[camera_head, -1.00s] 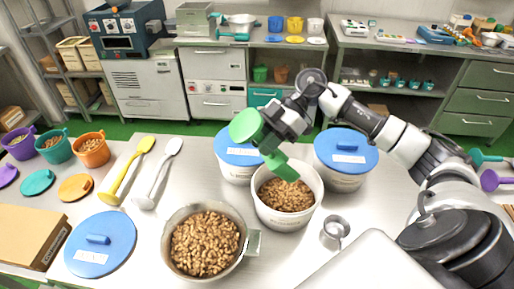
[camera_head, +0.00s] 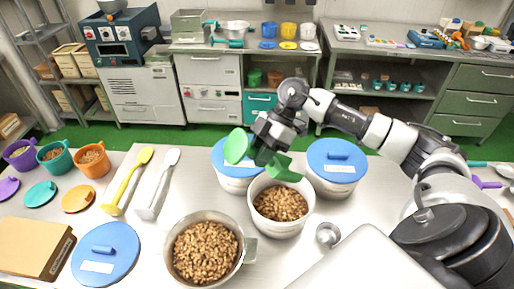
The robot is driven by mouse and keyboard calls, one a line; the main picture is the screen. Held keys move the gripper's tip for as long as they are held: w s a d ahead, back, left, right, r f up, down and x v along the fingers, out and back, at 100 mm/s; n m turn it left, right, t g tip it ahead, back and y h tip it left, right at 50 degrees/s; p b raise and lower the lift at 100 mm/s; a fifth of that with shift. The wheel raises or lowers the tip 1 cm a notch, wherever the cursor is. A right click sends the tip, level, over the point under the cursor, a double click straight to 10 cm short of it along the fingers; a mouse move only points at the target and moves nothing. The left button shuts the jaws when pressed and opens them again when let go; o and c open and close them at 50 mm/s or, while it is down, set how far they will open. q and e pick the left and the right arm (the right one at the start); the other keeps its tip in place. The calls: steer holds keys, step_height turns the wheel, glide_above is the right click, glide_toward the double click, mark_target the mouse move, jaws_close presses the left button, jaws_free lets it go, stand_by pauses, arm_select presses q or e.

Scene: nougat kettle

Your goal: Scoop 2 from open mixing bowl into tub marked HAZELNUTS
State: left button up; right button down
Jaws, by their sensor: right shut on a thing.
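My right gripper (camera_head: 266,150) is shut on a green scoop (camera_head: 281,169). One green part of it hangs over the back of an open white tub (camera_head: 278,229), and a rounded green part shows left of the gripper. I cannot see whether the scoop holds nuts. The open tub holds brown nuts, and its label cannot be read. A metal mixing bowl (camera_head: 170,262) with a side handle stands open in front, to the left of the tub, with many nuts in it. My left gripper is not in view.
Two tubs with blue lids (camera_head: 238,158) (camera_head: 337,158) stand behind the open tub. A loose blue lid (camera_head: 106,253), a yellow spoon (camera_head: 128,182), a white spoon (camera_head: 158,184), coloured cups (camera_head: 91,160) and a cardboard box (camera_head: 30,246) lie left. A small metal cup (camera_head: 328,234) stands right.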

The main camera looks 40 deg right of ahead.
steer(key=r+h+p, duration=0.2)
steer(key=p, duration=0.1)
steer(key=shift+p, duration=0.4)
steer(key=shift+w+h+p, duration=0.1)
steer(key=shift+h+p, duration=0.25)
steer(key=shift+h, duration=0.15)
steer(key=shift+r+g+h+b, duration=0.2)
steer(key=shift+g+h+b, duration=0.15)
steer(key=shift+h, duration=0.35)
steer(key=h, duration=0.1)
steer(key=r+h, duration=0.1)
steer(key=h, duration=0.1)
steer(key=shift+r+m+g+h, duration=0.15)
steer(key=shift+m+g+h, duration=0.15)
steer(key=shift+m+g, duration=0.1)
steer(key=shift+d, duration=0.1)
